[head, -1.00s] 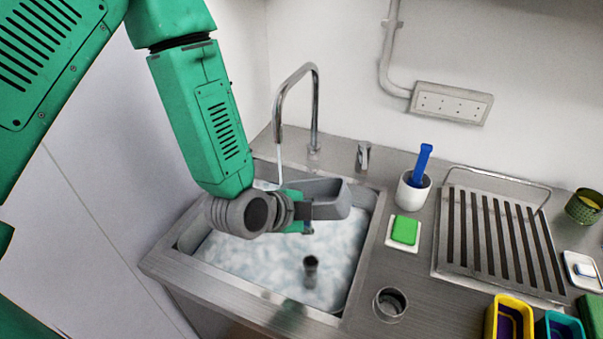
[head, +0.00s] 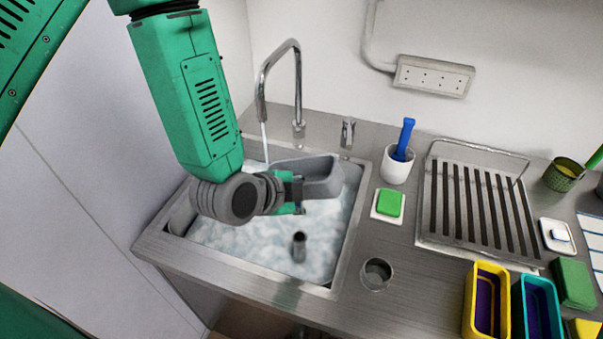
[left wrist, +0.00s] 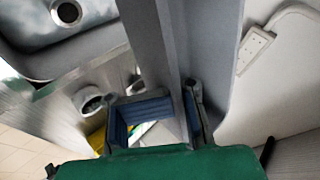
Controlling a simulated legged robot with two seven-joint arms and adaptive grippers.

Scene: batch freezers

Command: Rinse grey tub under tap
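The grey tub (head: 318,178) is held above the sink (head: 345,235), tilted, in the head view. My left gripper (head: 297,192) is shut on the near wall of the tub. In the left wrist view a grey wall of the tub (left wrist: 160,45) runs up between the fingers of my left gripper (left wrist: 165,115). The tap (head: 297,90) arches over the sink, and a thin stream of water (head: 265,142) falls from its spout by the tub's left end. I cannot tell whether the stream lands inside the tub. My right gripper is out of view.
The sink holds foamy water and a dark upright drain pipe (head: 299,247). To the right stand a white cup with a blue-handled brush (head: 397,165), a green sponge (head: 389,203), a drying rack (head: 478,205), and a yellow tub (head: 487,300). A wall is close on the left.

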